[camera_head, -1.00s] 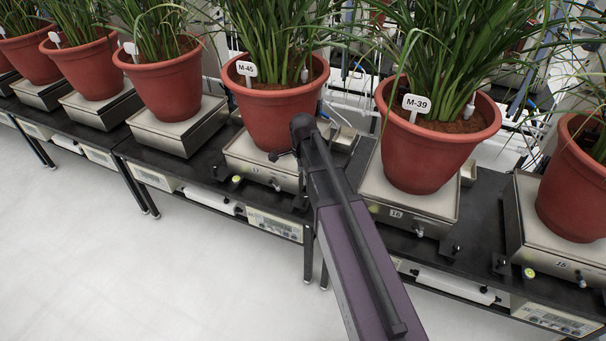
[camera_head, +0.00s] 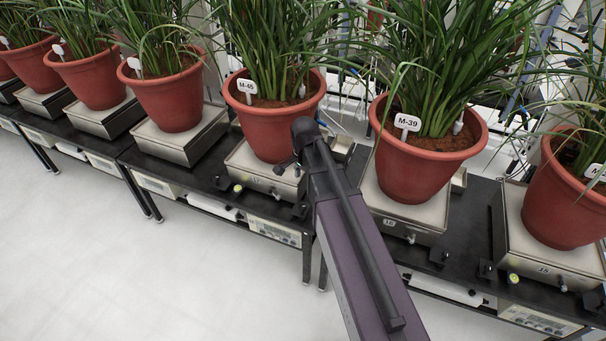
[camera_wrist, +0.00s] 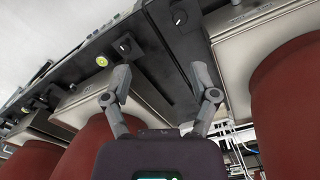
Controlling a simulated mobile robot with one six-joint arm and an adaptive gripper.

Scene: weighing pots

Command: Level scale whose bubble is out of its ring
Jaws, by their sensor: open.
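Scale 17 (camera_head: 246,171), a steel box with a pale top, bears the red pot M-45 (camera_head: 270,130). A yellow-green bubble level (camera_head: 238,188) sits at its front; it also shows in the wrist view (camera_wrist: 102,61). Its bubble is too small to place against the ring. My gripper (camera_head: 286,166) is over the front right part of this scale in the head view. In the wrist view my gripper (camera_wrist: 160,73) has its two fingers spread, with nothing between them but the black bench top below. A black knob (camera_wrist: 125,45) lies beyond the left fingertip.
Scale 16 (camera_head: 405,228) with pot M-39 (camera_head: 410,178) stands to the right. Scale 15 (camera_head: 540,262) with its own level (camera_head: 513,278) is further right. More potted scales line the black bench (camera_head: 205,182) to the left. The white floor (camera_head: 80,250) in front is clear.

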